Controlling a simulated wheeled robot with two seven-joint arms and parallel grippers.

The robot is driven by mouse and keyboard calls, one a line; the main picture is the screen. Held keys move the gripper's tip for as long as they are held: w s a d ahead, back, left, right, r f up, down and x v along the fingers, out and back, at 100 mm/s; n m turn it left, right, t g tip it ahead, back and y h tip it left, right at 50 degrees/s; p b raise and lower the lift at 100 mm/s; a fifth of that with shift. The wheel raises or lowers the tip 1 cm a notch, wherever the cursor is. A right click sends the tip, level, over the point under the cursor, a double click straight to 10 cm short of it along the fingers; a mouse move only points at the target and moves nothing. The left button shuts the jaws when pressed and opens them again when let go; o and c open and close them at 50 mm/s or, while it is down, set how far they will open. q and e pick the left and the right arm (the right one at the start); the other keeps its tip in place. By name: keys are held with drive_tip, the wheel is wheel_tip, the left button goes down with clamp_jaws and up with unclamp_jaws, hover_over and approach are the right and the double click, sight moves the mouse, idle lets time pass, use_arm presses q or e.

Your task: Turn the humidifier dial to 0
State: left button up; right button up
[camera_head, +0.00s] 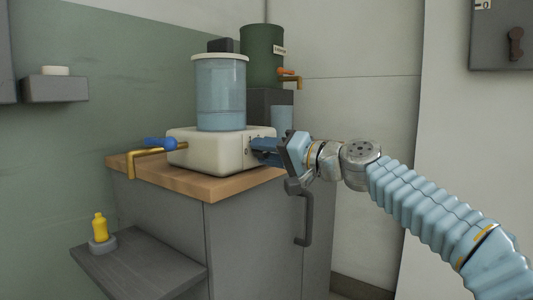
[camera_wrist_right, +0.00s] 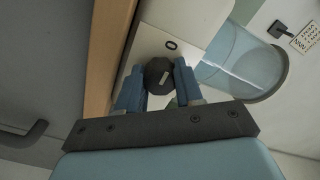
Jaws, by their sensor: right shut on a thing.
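The humidifier has a cream base (camera_head: 207,155) with a clear bluish water tank (camera_head: 220,95) on top, standing on the wood counter. Its dark round dial (camera_wrist_right: 158,75) shows in the right wrist view, with a short pale mark on its face that runs slightly tilted. My right gripper (camera_wrist_right: 157,82) is shut on the dial, with one blue finger on each side. In the head view the right gripper (camera_head: 262,150) meets the base's right face and hides the dial. My left gripper is not in view.
The wood counter (camera_head: 190,183) tops a grey cabinet with a dark handle (camera_head: 305,220). A brass pipe with a blue handle (camera_head: 160,143) is left of the base. A green canister (camera_head: 262,55) stands behind. A yellow bottle (camera_head: 100,228) is on a low shelf (camera_head: 140,265).

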drive_tip(key=shift+f, duration=0.1)
drive_tip(key=o, duration=1)
drive_tip(key=shift+o, duration=0.2)
drive_tip(key=shift+d, duration=0.1)
drive_tip(key=shift+s+d, duration=0.25)
drive_tip(key=shift+d, duration=0.05)
drive_tip(key=v, duration=1.3)
drive_tip(key=shift+b, duration=0.3)
